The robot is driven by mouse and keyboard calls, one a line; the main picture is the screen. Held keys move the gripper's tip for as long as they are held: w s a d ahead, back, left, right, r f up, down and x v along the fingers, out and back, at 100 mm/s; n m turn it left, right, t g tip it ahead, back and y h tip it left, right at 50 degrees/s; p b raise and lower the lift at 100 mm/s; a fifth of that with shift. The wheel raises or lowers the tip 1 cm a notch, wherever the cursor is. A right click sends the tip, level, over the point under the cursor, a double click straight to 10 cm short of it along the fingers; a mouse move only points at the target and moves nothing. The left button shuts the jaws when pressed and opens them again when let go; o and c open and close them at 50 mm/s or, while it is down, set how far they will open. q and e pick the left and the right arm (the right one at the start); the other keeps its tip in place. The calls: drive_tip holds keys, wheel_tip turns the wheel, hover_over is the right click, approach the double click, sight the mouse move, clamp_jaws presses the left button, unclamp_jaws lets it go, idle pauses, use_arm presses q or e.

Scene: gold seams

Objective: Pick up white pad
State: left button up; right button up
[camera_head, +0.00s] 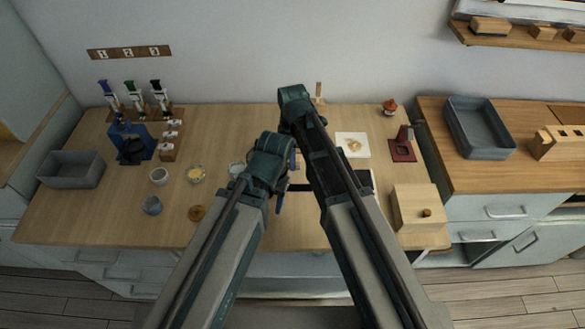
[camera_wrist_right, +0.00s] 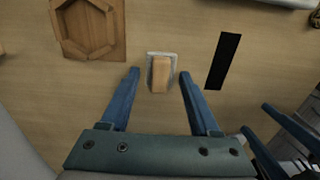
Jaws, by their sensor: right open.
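The white pad (camera_wrist_right: 151,54) lies on the wooden table in the right wrist view, with a tan wooden block (camera_wrist_right: 161,76) on it like a handle. My right gripper (camera_wrist_right: 160,74) is open, its two blue fingers on either side of the block and apart from it. In the head view the right gripper (camera_head: 293,159) is mostly covered by my arms, and I cannot make out the pad there. Two parted blue fingers of my left gripper (camera_wrist_right: 256,118) show at the right of the wrist view, empty.
A wooden tray with a hexagonal recess (camera_wrist_right: 113,50) and a black strip (camera_wrist_right: 223,62) lie near the pad. A white tile (camera_head: 362,137) with a gold piece, a wooden box (camera_head: 408,200), small bowls (camera_head: 159,176) and a grey bin (camera_head: 70,170) stand around on the table.

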use_arm(q)
drive_tip(key=shift+f, duration=0.1)
use_arm(e)
drive_tip(key=shift+f, duration=0.1)
clamp_jaws()
idle(0.5)
use_arm(q)
wheel_tip(320, 180, up, 10)
drive_tip(key=p, duration=1)
use_arm(e)
wheel_tip(320, 180, up, 10)
